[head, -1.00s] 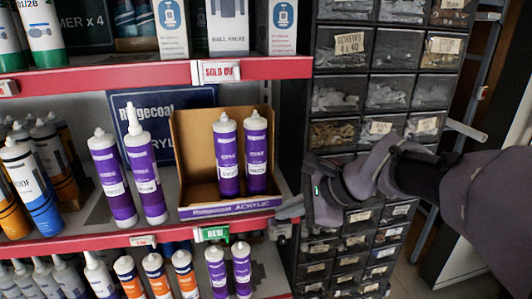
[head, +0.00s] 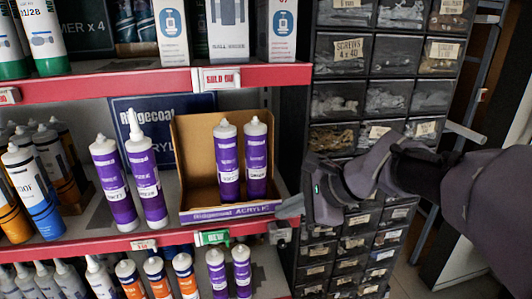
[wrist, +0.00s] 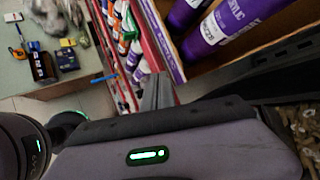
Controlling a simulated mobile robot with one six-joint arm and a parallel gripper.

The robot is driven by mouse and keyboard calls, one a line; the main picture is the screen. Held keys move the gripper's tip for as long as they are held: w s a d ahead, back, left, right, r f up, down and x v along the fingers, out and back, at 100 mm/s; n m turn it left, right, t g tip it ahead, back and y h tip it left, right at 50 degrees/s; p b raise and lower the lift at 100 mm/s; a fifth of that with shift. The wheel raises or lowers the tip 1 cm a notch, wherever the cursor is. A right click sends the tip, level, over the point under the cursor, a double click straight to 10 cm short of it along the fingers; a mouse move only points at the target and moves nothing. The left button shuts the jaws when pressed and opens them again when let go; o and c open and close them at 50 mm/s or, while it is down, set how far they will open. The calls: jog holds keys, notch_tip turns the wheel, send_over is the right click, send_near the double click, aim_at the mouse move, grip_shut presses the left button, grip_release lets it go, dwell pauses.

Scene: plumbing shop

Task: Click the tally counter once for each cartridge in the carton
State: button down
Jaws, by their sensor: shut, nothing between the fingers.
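The open cardboard carton (head: 183,150) stands on the middle shelf, with two purple cartridges (head: 227,160) (head: 256,158) upright in it. They also show at the top of the wrist view (wrist: 222,28). A small grey device (head: 280,235), which looks like the tally counter, is on the shelf's front edge right of the green tag; its details are too small to read. My gripper (head: 288,207) is shut and empty, just above this device and beside the carton's front right corner. Its closed fingers show in the wrist view (wrist: 156,92), where I cannot make out the counter.
Two more purple cartridges (head: 113,183) (head: 147,178) stand outside the carton, to its left. Lower-shelf cartridges (head: 216,270) stand below. A cabinet of small drawers (head: 335,100) rises right of the shelf, close behind my arm. The red shelf edge (head: 100,245) runs below the carton.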

aim_at(286, 227)
notch_tip(286, 227, up, 6)
jog(key=p, duration=0.4)
jog(key=shift+p, duration=0.3)
jog(key=shift+f, duration=0.1)
dwell(2.0)
